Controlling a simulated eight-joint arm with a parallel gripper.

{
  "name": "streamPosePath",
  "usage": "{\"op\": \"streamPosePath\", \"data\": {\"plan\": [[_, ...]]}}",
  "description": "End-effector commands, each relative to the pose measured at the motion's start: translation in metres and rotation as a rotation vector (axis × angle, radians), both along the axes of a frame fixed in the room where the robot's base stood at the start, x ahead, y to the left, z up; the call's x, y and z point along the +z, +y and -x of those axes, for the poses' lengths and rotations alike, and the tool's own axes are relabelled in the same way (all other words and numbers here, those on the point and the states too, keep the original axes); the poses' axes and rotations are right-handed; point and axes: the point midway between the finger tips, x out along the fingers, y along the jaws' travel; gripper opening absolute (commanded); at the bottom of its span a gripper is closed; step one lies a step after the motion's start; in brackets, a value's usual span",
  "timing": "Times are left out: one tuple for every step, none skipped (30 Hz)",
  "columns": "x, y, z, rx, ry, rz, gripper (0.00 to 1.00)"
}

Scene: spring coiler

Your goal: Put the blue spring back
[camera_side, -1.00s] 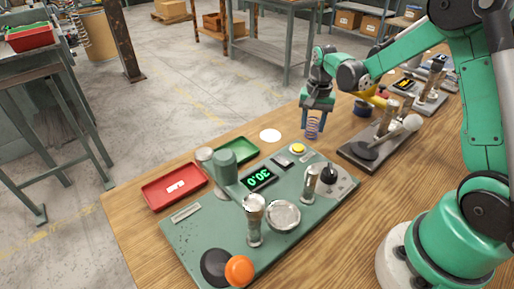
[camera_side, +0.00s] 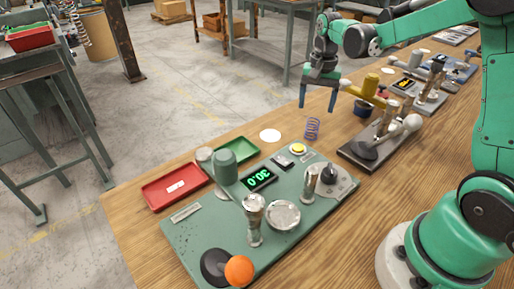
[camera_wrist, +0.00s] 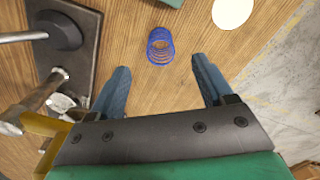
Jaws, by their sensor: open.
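The blue spring (camera_side: 312,129) stands upright on the bare wooden table, behind the green machine panel and to the right of a white disc. In the wrist view the spring (camera_wrist: 160,46) lies ahead of the fingertips, between their lines and apart from both. My gripper (camera_side: 318,105) is open and empty, raised above and behind the spring in the side view. Its two blue fingers also show in the wrist view (camera_wrist: 162,72), spread wide with bare table between them.
A white disc (camera_side: 270,135) lies flat left of the spring. The green panel (camera_side: 215,238) has a display, knobs and posts. Red (camera_side: 174,187) and green (camera_side: 238,152) trays sit at its far side. A dark lever base (camera_side: 358,155) stands to the right of the spring.

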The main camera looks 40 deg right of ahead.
Motion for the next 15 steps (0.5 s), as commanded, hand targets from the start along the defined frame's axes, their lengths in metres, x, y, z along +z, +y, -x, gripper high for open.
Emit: {"op": "streamPosePath", "data": {"plan": [[0.011,0.000,0.000,0.000,0.000,0.000,0.74],[0.017,0.000,0.000,0.000,0.000,0.000,0.74],[0.025,0.000,0.000,0.000,0.000,0.000,0.74],[0.030,0.000,0.000,0.000,0.000,0.000,0.74],[0.035,0.000,0.001,0.000,0.000,0.000,0.74],[0.041,0.000,0.000,0.000,0.000,0.000,0.74],[0.044,0.000,0.000,0.000,0.000,0.000,0.74],[0.048,0.000,0.000,0.000,0.000,0.000,0.74],[0.052,0.000,0.000,0.000,0.000,0.000,0.74],[0.054,0.000,0.000,0.000,0.000,0.000,0.74],[0.056,0.000,0.000,0.000,0.000,0.000,0.74],[0.059,0.001,0.000,0.004,-0.002,0.001,0.74],[0.060,0.002,0.001,0.011,-0.006,0.002,0.74],[0.062,0.004,0.002,0.024,-0.013,0.005,0.74],[0.065,0.009,0.004,0.048,-0.027,0.010,0.74]]}}
